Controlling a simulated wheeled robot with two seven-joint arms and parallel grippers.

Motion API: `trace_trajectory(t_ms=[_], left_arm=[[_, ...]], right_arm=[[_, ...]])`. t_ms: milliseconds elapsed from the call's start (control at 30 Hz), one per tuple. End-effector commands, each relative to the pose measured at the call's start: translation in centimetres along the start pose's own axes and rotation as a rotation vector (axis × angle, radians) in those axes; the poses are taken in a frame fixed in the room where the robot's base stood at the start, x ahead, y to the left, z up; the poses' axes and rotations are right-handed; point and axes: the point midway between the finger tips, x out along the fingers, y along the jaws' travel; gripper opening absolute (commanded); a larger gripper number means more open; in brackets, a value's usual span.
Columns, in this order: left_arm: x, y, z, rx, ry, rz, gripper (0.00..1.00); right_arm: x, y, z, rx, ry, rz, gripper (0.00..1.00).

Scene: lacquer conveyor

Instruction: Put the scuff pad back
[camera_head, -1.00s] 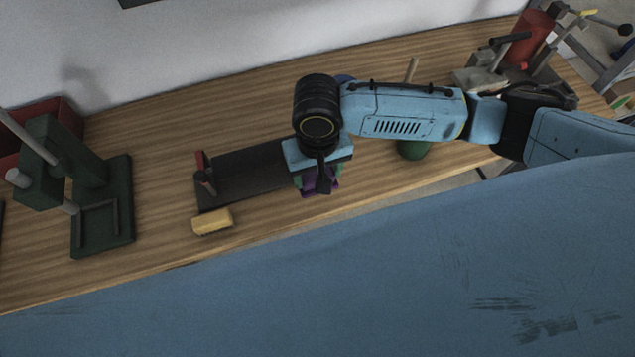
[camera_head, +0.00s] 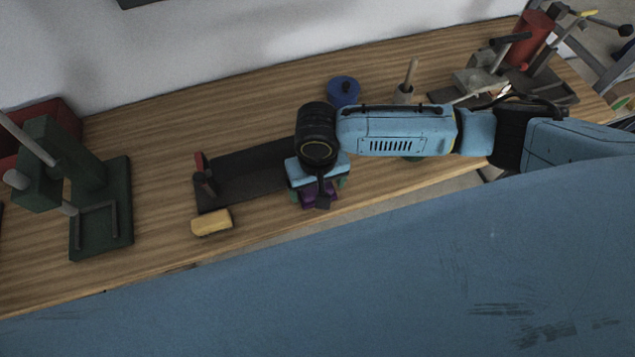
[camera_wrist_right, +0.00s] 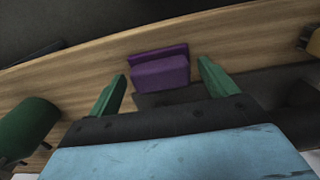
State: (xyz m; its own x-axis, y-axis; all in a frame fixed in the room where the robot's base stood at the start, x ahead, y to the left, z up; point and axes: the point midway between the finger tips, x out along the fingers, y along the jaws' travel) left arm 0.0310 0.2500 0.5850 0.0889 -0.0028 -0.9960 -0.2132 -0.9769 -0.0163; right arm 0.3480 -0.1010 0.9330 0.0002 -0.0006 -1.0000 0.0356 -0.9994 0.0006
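A purple block (camera_head: 308,196), which looks like the scuff pad, is at the right end of a dark flat tray (camera_head: 245,172), near the bench's front edge. In the right wrist view the purple block (camera_wrist_right: 162,73) shows as a slab with a raised back part. My right gripper (camera_head: 320,188) points down over it. Its green fingers (camera_wrist_right: 162,82) are spread with the purple block between or just beyond their tips, and gaps show on both sides. I cannot tell whether the block rests on the tray or on the wood. My left gripper is out of view.
A yellow block (camera_head: 212,222) lies in front of the tray, and a red-and-black fitting (camera_head: 203,172) stands on its left end. A dark green press (camera_head: 95,195) is at left. A blue round container (camera_head: 343,90) and a holder with a stick (camera_head: 404,92) are behind my right arm.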

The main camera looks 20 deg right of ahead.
Motion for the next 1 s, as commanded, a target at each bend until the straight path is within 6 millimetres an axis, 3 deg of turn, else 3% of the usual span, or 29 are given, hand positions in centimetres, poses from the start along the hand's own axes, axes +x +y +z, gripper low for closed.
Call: trace_trajectory(t_ms=[367, 800, 1000], left_arm=[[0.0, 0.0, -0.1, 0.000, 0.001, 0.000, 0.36], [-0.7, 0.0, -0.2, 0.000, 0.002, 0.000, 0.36], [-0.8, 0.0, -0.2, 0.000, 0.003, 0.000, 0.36]], right_arm=[[-0.8, 0.0, -0.1, 0.000, 0.002, -0.002, 0.85], [-9.4, 0.0, -0.1, 0.001, 0.003, -0.002, 0.85], [-11.8, 0.0, -0.1, 0.000, 0.001, -0.001, 0.85]])
